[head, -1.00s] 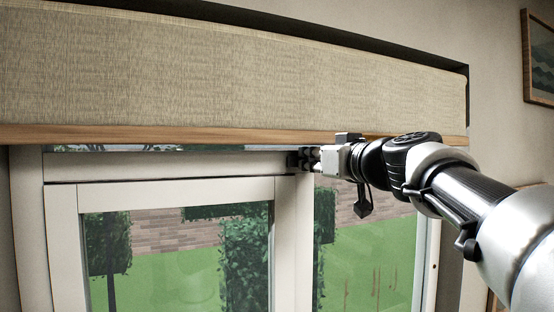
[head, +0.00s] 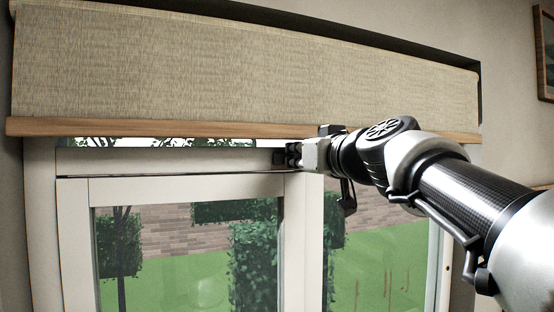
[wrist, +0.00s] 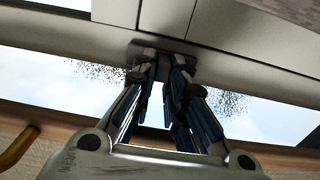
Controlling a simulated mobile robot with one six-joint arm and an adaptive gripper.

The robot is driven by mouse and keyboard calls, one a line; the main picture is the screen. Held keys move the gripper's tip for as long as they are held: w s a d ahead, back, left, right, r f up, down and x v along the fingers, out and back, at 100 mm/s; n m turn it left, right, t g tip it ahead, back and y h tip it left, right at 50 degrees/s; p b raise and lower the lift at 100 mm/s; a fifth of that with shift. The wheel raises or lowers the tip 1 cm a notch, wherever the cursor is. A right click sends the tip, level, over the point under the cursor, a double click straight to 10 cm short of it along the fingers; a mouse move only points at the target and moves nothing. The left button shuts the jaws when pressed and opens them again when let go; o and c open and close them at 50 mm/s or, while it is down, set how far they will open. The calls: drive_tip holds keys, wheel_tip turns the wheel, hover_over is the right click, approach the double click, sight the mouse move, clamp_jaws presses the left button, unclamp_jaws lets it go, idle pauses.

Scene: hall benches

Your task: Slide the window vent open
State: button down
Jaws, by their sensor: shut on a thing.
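The window's top rail (head: 170,160) is a pale horizontal strip just under the blind; I take it to carry the vent. A small dark slider block (wrist: 134,54) sits on the pale frame in the wrist view. My gripper (head: 284,157) is at the right part of this rail, just below the blind's wooden bar. In the wrist view my gripper (wrist: 163,70) has its fingertips at the dark block and is shut on it. The fingers hide part of the block. I cannot make out the vent's opening in the head view.
A woven blind (head: 240,80) with a wooden bottom bar (head: 150,128) hangs close above my gripper. The white sash (head: 75,240) and glass lie below. A framed picture (head: 546,50) hangs on the right wall.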

drive_tip(key=shift+a, duration=0.1)
drive_tip(key=c, duration=1.6)
unclamp_jaws()
drive_tip(key=shift+a, duration=0.15)
drive_tip(key=v, duration=1.2)
